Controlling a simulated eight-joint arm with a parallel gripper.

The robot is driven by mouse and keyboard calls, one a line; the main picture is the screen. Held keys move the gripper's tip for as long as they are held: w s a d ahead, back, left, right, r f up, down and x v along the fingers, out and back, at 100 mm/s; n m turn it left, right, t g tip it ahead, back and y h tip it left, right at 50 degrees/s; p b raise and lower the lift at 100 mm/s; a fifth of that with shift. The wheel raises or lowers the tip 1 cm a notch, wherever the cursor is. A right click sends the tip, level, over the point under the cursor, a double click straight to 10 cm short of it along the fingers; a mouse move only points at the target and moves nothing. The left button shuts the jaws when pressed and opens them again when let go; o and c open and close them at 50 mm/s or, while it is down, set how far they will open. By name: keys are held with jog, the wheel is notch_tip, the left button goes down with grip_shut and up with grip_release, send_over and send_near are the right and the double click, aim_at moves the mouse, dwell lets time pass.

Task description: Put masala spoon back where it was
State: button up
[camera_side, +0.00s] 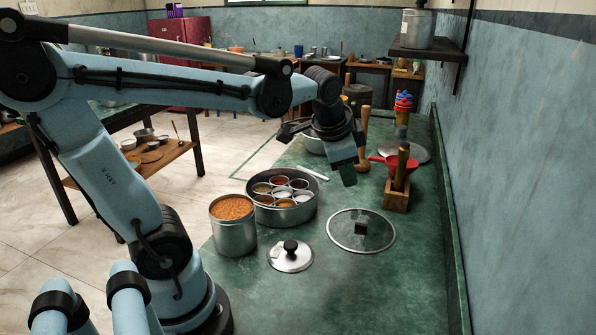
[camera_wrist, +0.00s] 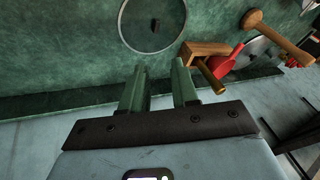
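The round steel masala box (camera_side: 284,216) stands open on the green counter, with several small bowls of spices inside. I cannot pick out a masala spoon for certain. A thin pale piece (camera_side: 313,173) lies beside the box's far right rim, too small to identify. My gripper (camera_side: 346,176) hangs above the counter, right of the masala box and behind the glass lid. In the wrist view my gripper (camera_wrist: 159,68) has its two green fingers apart, with nothing seen between them.
A steel canister (camera_side: 233,236) of orange food stands left of the box, with a knobbed lid (camera_side: 290,256) in front. A glass lid (camera_side: 344,231) lies flat at right. A wooden holder (camera_side: 397,197) with a red funnel stands near the wall. The front counter is clear.

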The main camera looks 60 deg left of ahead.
jog(key=s+d+f+n+t+h, duration=0.1)
jog(key=s+d+f+n+t, duration=0.1)
jog(key=s+d, duration=0.4)
jog(key=shift+d+f+n+h, duration=0.4)
jog(key=shift+f+n, duration=0.45)
jog(key=shift+n, duration=0.35)
